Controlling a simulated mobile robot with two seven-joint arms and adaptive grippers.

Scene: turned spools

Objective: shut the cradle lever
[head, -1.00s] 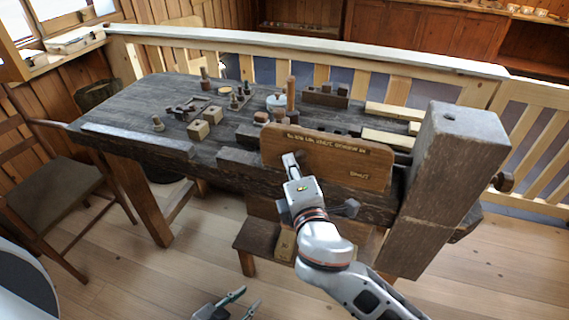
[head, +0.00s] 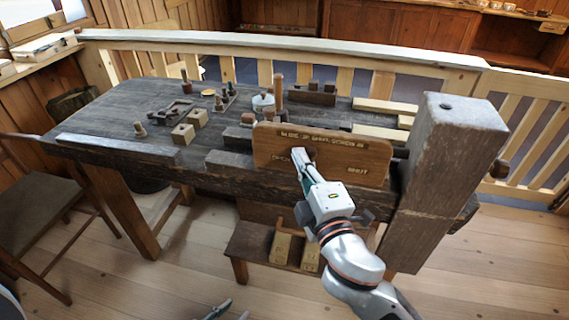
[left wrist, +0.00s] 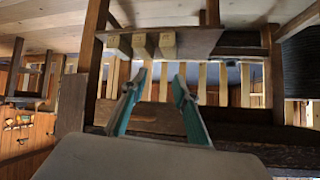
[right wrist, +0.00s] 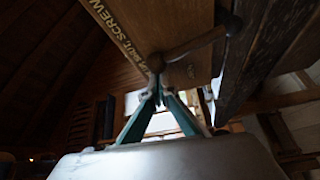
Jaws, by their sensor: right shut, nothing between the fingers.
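The upright wooden board (head: 375,160) on the bench front carries lettering along its top and the word SHUT at its right; lettering at its left is partly covered. My right gripper (head: 299,153) is in front of the board's left-middle part. In the right wrist view its fingers (right wrist: 158,88) are shut and empty, with tips close by the rounded end of a dark brown lever (right wrist: 198,43). I cannot tell whether they touch. In the head view the lever is not clearly visible. My left gripper (left wrist: 157,98) is open and empty, low before the bench.
The dark workbench (head: 80,120) holds blocks (head: 183,134), pegs and a spool-like upright (head: 278,95). A thick post (head: 450,150) stands right of the board. A low shelf (head: 250,243) with pale blocks is under the bench. A chair (head: 35,200) stands left.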

